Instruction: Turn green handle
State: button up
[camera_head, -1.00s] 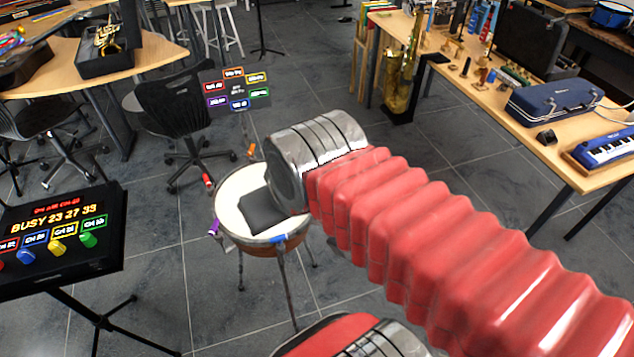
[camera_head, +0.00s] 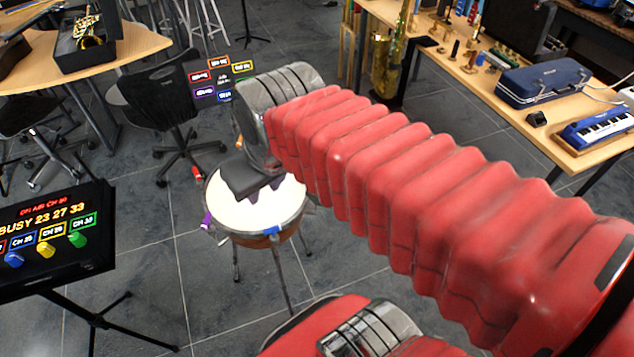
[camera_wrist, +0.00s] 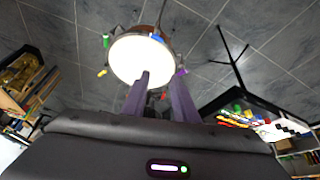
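A round drum (camera_head: 255,215) with a white top stands on thin legs, with small coloured handles around its rim. The green handle cannot be made out in the head view. My gripper (camera_wrist: 161,76) has two dark fingers apart with nothing between them, reaching toward the drum. The head view shows my dark gripper body over the drum top.
A black panel (camera_head: 45,268) with coloured knobs, one a green knob (camera_head: 78,239), stands on a tripod at left. A black chair (camera_head: 155,95) and a floating label display are behind the drum. A wooden table (camera_head: 545,135) holds instruments at right.

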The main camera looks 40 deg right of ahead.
jog(key=w+d+f+n+g, duration=0.1)
jog(key=w+d+f, duration=0.4)
jog(key=d, duration=0.5)
jog(key=w+d+f+n+g, duration=0.2)
jog(key=w+d+f, duration=0.4)
jog(key=d, duration=0.4)
jog(key=shift+w+f+g, duration=0.3)
jog(key=shift+w+g, duration=0.2)
jog(key=shift+g, duration=0.4)
notch_tip(320, 180, down, 14)
jog(key=shift+r, duration=0.1)
jog(key=shift+c, duration=0.4)
grip_shut()
